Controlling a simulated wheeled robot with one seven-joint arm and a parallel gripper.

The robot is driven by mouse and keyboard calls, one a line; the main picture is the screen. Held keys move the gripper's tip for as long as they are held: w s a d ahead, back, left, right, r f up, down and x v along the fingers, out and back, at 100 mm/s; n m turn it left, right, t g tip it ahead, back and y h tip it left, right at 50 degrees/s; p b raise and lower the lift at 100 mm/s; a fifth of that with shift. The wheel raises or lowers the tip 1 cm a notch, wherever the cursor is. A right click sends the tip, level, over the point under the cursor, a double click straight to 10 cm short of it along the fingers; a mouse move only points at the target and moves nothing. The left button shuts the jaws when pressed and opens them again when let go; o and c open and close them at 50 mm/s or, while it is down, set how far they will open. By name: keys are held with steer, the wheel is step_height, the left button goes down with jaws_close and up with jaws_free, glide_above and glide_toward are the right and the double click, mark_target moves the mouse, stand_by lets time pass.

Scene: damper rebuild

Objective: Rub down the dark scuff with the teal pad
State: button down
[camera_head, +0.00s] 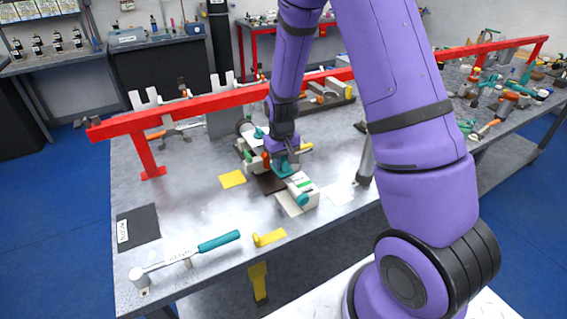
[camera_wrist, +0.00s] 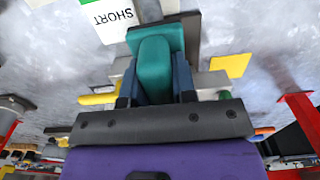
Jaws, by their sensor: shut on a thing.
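My gripper (camera_head: 287,158) is low over the middle of the workbench and shut on the teal pad (camera_head: 284,170). In the wrist view the teal pad (camera_wrist: 155,65) sits between the two blue-grey fingers of my gripper (camera_wrist: 156,85). A dark brown patch (camera_head: 269,184) lies on the bench just left of and in front of the pad; it may be the scuff or a plate bearing it. A dark brown edge (camera_wrist: 190,28) also shows beyond the pad in the wrist view. Pad and fingers hide part of it, and I cannot tell whether the pad touches it.
A yellow square (camera_head: 232,179) lies to the left. A red rail (camera_head: 215,102) crosses behind. A teal-handled tool (camera_head: 219,241) and yellow bracket (camera_head: 268,238) lie near the front edge.

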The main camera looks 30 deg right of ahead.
step_height(320, 180, up, 2)
steer(key=shift+s+r, duration=0.1)
steer(key=shift+r, duration=2.9)
